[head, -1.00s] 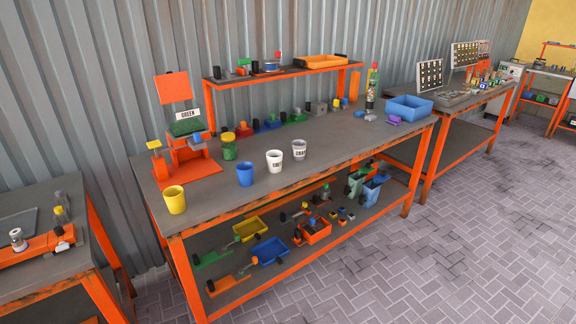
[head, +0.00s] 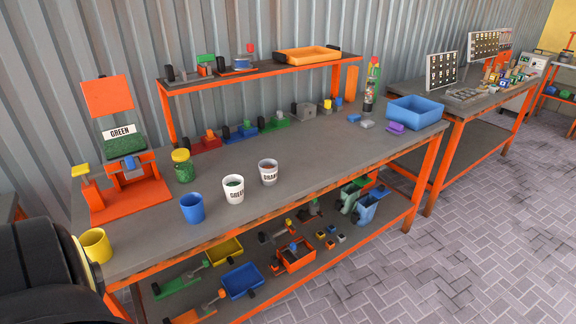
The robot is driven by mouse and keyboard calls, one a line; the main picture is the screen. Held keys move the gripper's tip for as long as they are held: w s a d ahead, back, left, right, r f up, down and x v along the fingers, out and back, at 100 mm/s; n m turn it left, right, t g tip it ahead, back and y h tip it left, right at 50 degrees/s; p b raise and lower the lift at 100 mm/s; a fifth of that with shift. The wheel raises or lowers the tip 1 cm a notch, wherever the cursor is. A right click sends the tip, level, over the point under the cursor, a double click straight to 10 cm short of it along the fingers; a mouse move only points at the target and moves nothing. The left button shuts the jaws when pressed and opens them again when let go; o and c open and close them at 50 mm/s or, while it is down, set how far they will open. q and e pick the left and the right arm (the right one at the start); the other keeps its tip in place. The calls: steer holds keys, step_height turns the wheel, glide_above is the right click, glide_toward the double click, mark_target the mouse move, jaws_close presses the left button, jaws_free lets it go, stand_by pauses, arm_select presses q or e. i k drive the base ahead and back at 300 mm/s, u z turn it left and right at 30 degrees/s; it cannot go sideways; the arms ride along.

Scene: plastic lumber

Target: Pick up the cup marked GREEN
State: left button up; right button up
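A white cup with dark lettering that appears to read GREEN (head: 233,192) stands upright on the workbench (head: 330,150), with something dark green inside. A greyish-white cup with lettering that seems to read ORANGE (head: 268,174) stands just right of it and a little farther back. A plain blue cup (head: 192,208) stands to its left. A yellow cup (head: 95,246) stands at the bench's left front corner. Neither gripper shows; a black and yellow part, apparently of my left arm, fills the lower left corner.
An orange stand with a GREEN sign (head: 122,133) is at the bench's left end, beside a green jar with a yellow lid (head: 183,168). A raised shelf (head: 250,77) runs along the back. A blue bin (head: 417,112) stands at right. The bench's middle is clear.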

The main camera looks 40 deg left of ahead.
mark_target(233, 185)
steer(key=u, duration=0.55)
steer(key=i, duration=1.2)
steer(key=u, duration=0.95)
